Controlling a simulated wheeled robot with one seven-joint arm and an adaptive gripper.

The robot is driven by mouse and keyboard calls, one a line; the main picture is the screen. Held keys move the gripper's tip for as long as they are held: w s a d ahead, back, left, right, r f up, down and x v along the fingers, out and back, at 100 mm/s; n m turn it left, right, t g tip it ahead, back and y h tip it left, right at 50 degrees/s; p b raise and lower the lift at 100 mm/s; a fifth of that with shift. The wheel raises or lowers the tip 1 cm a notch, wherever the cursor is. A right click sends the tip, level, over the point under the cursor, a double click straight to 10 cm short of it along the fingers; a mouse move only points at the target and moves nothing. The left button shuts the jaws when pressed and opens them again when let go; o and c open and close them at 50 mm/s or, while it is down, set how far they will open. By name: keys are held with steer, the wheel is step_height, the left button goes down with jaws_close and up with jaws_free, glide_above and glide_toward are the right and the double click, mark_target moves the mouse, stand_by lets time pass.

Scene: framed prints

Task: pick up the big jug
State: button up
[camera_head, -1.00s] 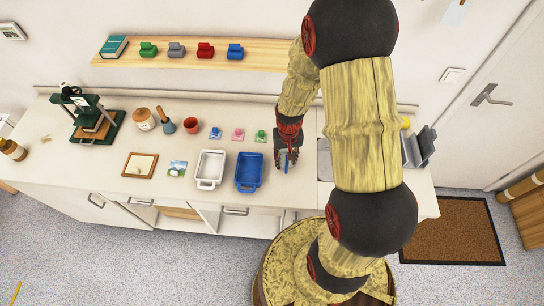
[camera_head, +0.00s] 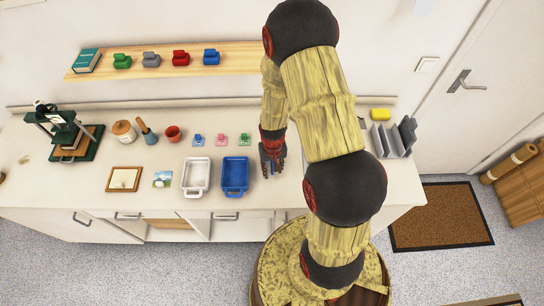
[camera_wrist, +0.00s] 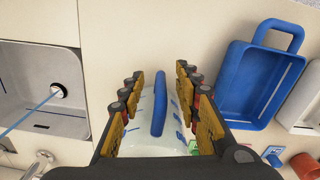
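The big jug is a translucent pale container with a blue handle (camera_wrist: 160,100). In the wrist view its clear body (camera_wrist: 142,140) lies between the fingers of my gripper (camera_wrist: 170,72). The fingers stand apart on either side of the handle, and I see no clear grip on it. In the head view my gripper (camera_head: 272,165) points down at the counter, to the right of the blue tray. The jug is mostly hidden there by the hand.
A blue tray (camera_head: 235,176) and a white tray (camera_head: 196,177) stand left of my gripper. The wrist view shows a sink (camera_wrist: 40,85) with a tap on the left. Small coloured items (camera_head: 221,139) sit behind the trays. A grey rack (camera_head: 397,140) stands on the right.

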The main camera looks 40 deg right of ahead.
steer(key=shift+c, duration=1.2)
jaws_close()
